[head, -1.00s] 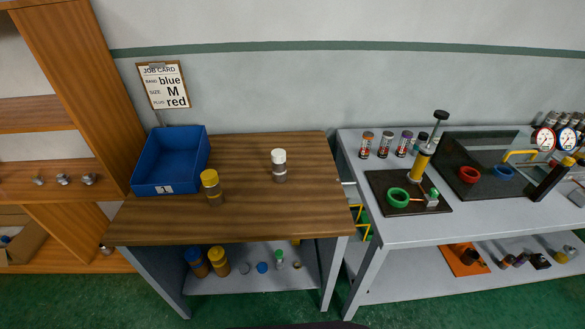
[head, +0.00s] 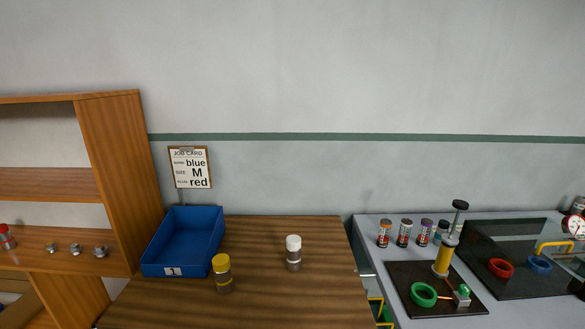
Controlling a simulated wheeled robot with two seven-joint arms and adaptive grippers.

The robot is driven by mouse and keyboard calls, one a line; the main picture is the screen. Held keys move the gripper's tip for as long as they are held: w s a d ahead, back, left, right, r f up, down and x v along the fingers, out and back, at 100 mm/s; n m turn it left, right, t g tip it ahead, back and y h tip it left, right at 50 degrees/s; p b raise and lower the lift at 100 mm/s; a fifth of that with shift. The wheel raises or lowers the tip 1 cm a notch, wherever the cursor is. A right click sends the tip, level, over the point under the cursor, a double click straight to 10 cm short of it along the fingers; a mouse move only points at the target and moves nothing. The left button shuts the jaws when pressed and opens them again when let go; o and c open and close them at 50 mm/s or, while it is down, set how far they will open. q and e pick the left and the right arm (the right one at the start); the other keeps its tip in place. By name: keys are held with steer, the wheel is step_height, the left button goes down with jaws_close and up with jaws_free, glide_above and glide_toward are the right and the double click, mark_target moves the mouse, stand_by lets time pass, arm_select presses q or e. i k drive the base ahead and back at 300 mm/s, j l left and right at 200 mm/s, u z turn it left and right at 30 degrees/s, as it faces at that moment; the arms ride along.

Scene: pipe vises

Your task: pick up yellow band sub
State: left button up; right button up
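A grey cylinder with a yellow band at its top (head: 222,273) stands upright on the wooden bench, just right of the blue tray. A similar grey cylinder with a white top (head: 293,253) stands upright farther right on the same bench. I cannot tell which part the task calls the yellow band sub; the yellow-topped cylinder fits the colour. Neither of my grippers shows in the head view.
A blue tray (head: 165,270) sits at the bench's left. A job card (head: 190,168) reading blue, M, red hangs on the wall. A wooden shelf (head: 110,180) stands left. The grey table (head: 375,240) at right holds a pump, rings and several small bottles.

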mark_target(224, 280)
steer(key=j+z, duration=0.3)
steer(key=j, duration=0.2)
steer(key=j+z, duration=0.25)
steer(key=j, duration=0.2)
steer(key=k+j+z, duration=0.1)
steer(key=j+z, duration=0.2)
steer(key=j, duration=0.15)
steer(key=k+j+z, duration=0.1)
steer(key=j+z, duration=0.2)
steer(key=j, duration=0.2)
steer(key=k+j+z, duration=0.25)
steer(key=j, duration=0.15)
steer(key=k+j+z, duration=0.15)
steer(key=j+z, duration=0.15)
steer(key=k+j+z, duration=0.25)
steer(key=j, duration=0.2)
steer(key=k+j+z, duration=0.3)
steer(key=i, duration=0.05)
